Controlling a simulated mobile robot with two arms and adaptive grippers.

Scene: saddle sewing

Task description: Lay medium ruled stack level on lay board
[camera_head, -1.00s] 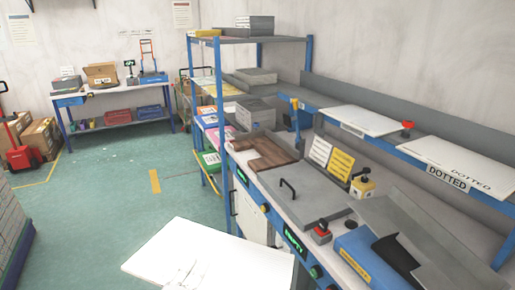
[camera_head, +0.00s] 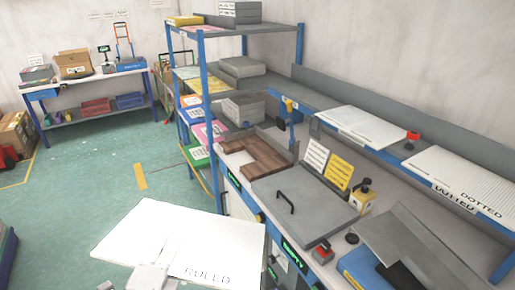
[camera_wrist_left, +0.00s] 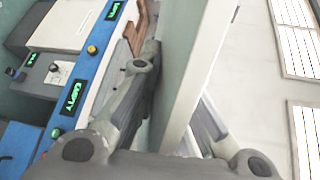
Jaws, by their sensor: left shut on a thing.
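The white ruled stack (camera_head: 205,238), lettered RULED along its near edge, is held in the air at the bottom of the head view, in front of the bench. My left gripper (camera_head: 150,275) is shut on its near edge. In the left wrist view the fingers of my left gripper (camera_wrist_left: 178,105) sit on both sides of the stack's edge (camera_wrist_left: 203,70). A brown wooden board (camera_head: 262,158) with a grey raised edge, perhaps the lay board, lies on the bench, apart from the stack. My right gripper is out of view.
A blue-posted rack (camera_head: 205,95) stands behind. A dotted stack (camera_head: 462,178) lies on the upper shelf. Open floor lies left.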

